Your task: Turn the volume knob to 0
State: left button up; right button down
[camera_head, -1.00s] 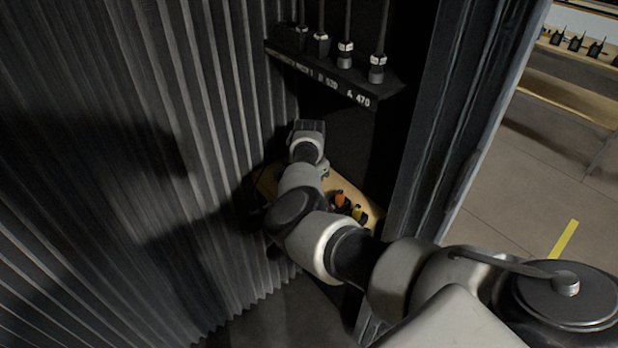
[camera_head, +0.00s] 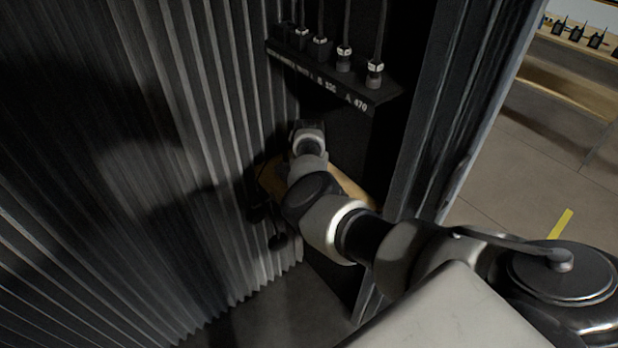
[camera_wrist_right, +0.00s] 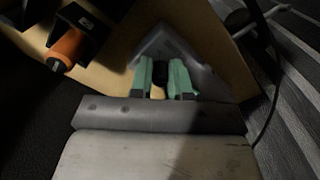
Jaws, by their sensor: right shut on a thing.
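In the right wrist view, a small black knob (camera_wrist_right: 160,71) sits between the green fingertips of my right gripper (camera_wrist_right: 162,78). The fingers are shut on it from both sides. The knob is on or just in front of a dark grey angular piece (camera_wrist_right: 205,78) over a tan wooden surface. No pointer or scale on the knob can be read. In the head view my right arm reaches in from the right to the wooden shelf, and its links hide the knob and the fingertips. My left gripper is in neither view.
A wooden shelf (camera_head: 352,190) sits in the corner below a black bracket (camera_head: 340,88) with several hanging cable connectors. A corrugated dark wall (camera_head: 150,200) stands close on the left. An orange-tipped black object (camera_wrist_right: 67,47) lies beside the gripper. Floor is open at right.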

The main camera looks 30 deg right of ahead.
jog(key=c, duration=1.1)
grip_release()
notch_tip(320, 180, up, 8)
jog(key=shift+f, duration=0.25)
